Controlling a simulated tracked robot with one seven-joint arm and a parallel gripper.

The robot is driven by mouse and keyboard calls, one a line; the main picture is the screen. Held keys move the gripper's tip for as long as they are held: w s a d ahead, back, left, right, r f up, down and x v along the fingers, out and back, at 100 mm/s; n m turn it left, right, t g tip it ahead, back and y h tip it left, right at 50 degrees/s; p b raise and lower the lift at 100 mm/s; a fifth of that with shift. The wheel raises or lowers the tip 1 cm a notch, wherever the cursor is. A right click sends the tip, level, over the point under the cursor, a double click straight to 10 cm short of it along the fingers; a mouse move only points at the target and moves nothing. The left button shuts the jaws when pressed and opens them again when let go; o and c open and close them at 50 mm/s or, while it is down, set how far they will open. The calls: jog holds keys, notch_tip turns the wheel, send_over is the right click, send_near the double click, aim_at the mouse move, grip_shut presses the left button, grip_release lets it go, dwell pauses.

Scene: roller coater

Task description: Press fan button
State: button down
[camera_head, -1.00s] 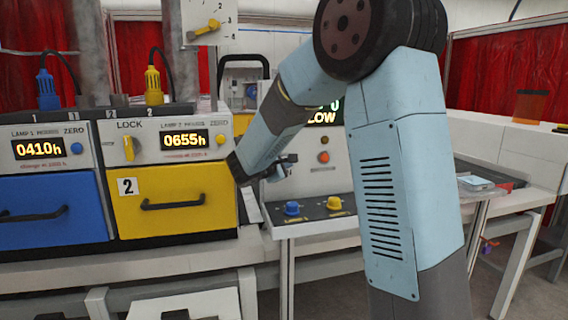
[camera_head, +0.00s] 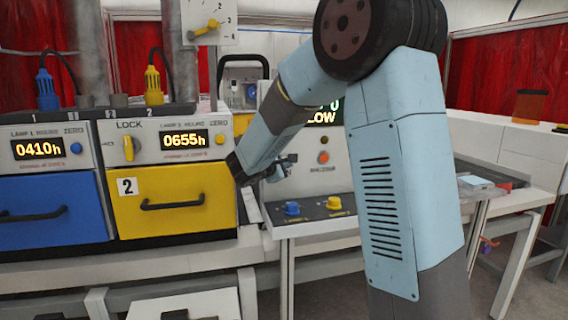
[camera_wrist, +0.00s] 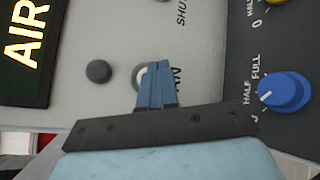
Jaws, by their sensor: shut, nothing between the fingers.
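The fan button (camera_wrist: 137,77) is round with a pale rim, on the light grey panel in the wrist view. My fingertips cover most of it, and the label beside it shows only "AN". My gripper (camera_wrist: 157,68) is shut and empty, with its blue fingertips over the button. I cannot tell whether they touch it. In the head view my gripper (camera_head: 287,164) is at the left part of the control panel (camera_head: 340,170), in front of its face.
A dark round button (camera_wrist: 98,71) sits beside the fan button. A lit display (camera_wrist: 22,45) reads "AIR". A blue knob (camera_wrist: 284,92) and a yellow knob (camera_head: 334,203) are on the lower panel. The yellow drawer (camera_head: 172,202) is close left of my wrist.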

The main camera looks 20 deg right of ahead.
jog(key=shift+w, duration=0.1)
dwell(0.6)
jog(key=shift+w+r, duration=0.1)
jog(key=shift+w, duration=0.25)
jog(key=shift+w, duration=0.4)
dwell(0.7)
jog(key=shift+s, duration=0.85)
jog(key=shift+s, duration=2.5)
